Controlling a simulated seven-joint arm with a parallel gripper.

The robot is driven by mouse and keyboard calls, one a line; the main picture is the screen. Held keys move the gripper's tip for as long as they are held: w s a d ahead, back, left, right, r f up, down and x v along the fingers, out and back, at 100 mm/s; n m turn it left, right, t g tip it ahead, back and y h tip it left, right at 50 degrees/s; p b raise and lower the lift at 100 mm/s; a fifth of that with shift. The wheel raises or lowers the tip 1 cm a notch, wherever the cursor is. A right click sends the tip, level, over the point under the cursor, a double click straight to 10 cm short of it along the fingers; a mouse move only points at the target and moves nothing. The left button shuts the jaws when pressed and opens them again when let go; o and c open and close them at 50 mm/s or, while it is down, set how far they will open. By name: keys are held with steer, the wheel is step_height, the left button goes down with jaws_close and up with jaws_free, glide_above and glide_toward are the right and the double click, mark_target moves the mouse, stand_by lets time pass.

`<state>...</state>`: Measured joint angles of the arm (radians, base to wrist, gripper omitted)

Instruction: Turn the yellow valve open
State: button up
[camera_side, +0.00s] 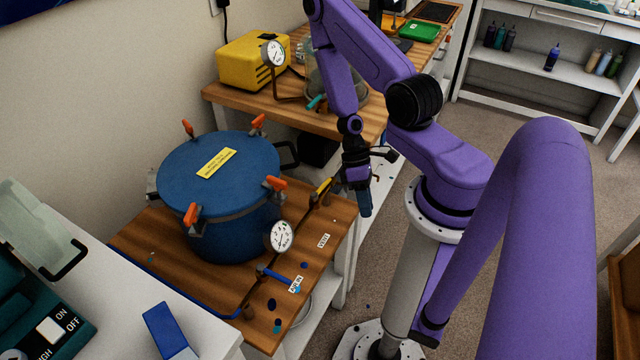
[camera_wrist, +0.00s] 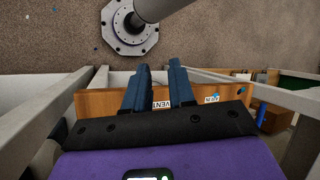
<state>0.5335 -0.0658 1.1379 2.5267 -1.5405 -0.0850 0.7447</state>
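The yellow valve (camera_side: 322,186) is a small yellow handle on a dark pipe at the right of the blue pressure pot (camera_side: 224,224). It lies near the VENT label (camera_side: 324,241). My gripper (camera_side: 365,208) hangs with its fingers pointing down, to the right of the yellow valve and apart from it in the side view. In the wrist view my two blue fingers (camera_wrist: 159,66) are spread with a gap between them and nothing held. The VENT label (camera_wrist: 162,105) shows behind them. I cannot make out the yellow valve in the wrist view.
A blue valve handle (camera_side: 272,275) sits by the AIR IN label (camera_side: 296,284). A round gauge (camera_side: 280,236) stands at the pot's front right. The pot has orange clamps (camera_side: 192,214). Behind are a yellow pump box (camera_side: 252,62) and a second gauge (camera_side: 274,53).

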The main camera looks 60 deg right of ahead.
steer(key=s+d+r+m+t, duration=0.1)
steer(key=d+r+m+t, duration=0.45)
steer(key=m+t, duration=0.45)
steer(key=s+d+r+m+t, duration=0.1)
steer(key=d+r+m+t, duration=0.4)
steer(key=m+t, duration=0.45)
glide_toward(322, 188)
steer(key=d+x, duration=0.2)
steer(key=x, duration=0.9)
steer(key=shift+w+f+t+y, duration=0.3)
steer(key=shift+w+t+y, duration=0.05)
steer(key=shift+y, duration=0.05)
jaws_close()
